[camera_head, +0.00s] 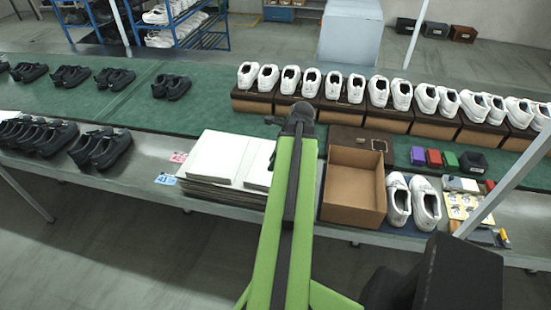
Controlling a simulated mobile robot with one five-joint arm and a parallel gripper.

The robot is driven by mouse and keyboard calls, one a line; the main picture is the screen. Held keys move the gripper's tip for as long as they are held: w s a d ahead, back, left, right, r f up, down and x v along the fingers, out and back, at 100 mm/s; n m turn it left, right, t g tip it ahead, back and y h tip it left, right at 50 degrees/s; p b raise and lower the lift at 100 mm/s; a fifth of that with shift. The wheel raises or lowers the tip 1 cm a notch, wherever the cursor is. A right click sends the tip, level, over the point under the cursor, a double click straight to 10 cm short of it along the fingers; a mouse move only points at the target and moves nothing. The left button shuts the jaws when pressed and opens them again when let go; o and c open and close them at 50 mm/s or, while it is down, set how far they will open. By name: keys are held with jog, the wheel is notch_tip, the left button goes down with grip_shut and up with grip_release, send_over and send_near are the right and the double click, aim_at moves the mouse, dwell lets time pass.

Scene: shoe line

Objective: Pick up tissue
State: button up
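A stack of flat white sheets (213,157), which looks like the tissue, lies on the grey front ledge left of my arm. A second white pile (259,176) lies right beside it and is partly covered by my arm. My green arm reaches forward over the ledge, its dark joint above the green belt. A small dark part shows at the arm's left edge over the second pile and may be my gripper (272,158). The fingers are mostly hidden behind the arm, so I cannot see whether they are open or touch the sheets.
An open, empty brown box (353,187) stands right of my arm, with a pair of white shoes (412,203) beside it. White shoes on brown boxes (389,118) line the belt (207,108) behind. Black shoes (100,148) stand at the left. Small coloured blocks (433,158) lie at the right.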

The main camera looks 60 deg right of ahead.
jog(key=s+d+m, duration=0.1)
jog(key=s, duration=0.1)
jog(key=b, duration=1.1)
send_near(262, 183)
jog(key=a, duration=0.1)
jog(key=s+a, duration=0.1)
jog(key=a, duration=0.1)
jog(key=shift+s+a+f, duration=0.15)
jog(key=shift+a+f, duration=0.05)
jog(key=shift+f, duration=0.15)
jog(key=b+x, duration=0.2)
jog(key=w+b+x, duration=0.1)
jog(key=b+x, duration=0.2)
jog(key=shift+d, duration=0.1)
jog(key=shift+r, duration=0.2)
grip_shut()
